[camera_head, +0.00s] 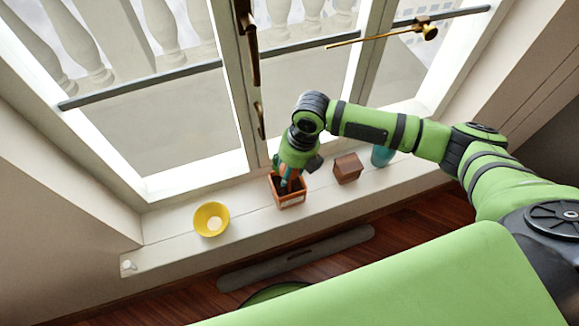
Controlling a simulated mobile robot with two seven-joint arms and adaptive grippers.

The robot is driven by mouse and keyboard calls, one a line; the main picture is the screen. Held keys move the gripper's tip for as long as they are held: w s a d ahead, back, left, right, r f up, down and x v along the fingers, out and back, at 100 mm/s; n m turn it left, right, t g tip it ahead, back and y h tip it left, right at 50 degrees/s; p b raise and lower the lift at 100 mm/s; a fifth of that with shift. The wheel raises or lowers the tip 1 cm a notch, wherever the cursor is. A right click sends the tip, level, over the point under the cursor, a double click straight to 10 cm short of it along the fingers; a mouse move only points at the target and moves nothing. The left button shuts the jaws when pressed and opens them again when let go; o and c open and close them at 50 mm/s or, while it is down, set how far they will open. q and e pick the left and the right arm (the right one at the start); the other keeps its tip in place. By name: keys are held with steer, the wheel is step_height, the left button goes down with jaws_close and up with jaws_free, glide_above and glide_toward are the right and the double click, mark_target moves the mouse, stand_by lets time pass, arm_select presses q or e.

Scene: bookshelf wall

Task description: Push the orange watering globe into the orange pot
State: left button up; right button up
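The orange pot (292,203) is a small square terracotta-coloured planter with dark contents, standing on the white window sill. My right arm comes in from the right and bends down, so that my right gripper (287,185) is over and partly inside the pot's opening. A small orange patch (291,173) shows beside the gripper, above the pot's rim. It may be the orange watering globe, but it is mostly hidden. The view is too small to tell whether the fingers are open or shut. My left gripper is out of view.
A yellow bowl (211,220) stands on the sill (165,247) left of the pot. A brown wooden box (347,169) and a teal pot (382,156) stand to the right. The window frame with a brass handle (259,119) rises close behind.

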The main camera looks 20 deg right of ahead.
steer(key=shift+f+b, duration=0.5)
steer(key=shift+f, duration=0.45)
steer(key=o, duration=1.2)
steer(key=shift+o, duration=0.2)
steer(key=o, duration=0.4)
steer(key=r+p, duration=0.3)
steer(key=d+r+p, duration=0.1)
steer(key=r+p, duration=0.5)
steer(key=shift+s+d, duration=0.15)
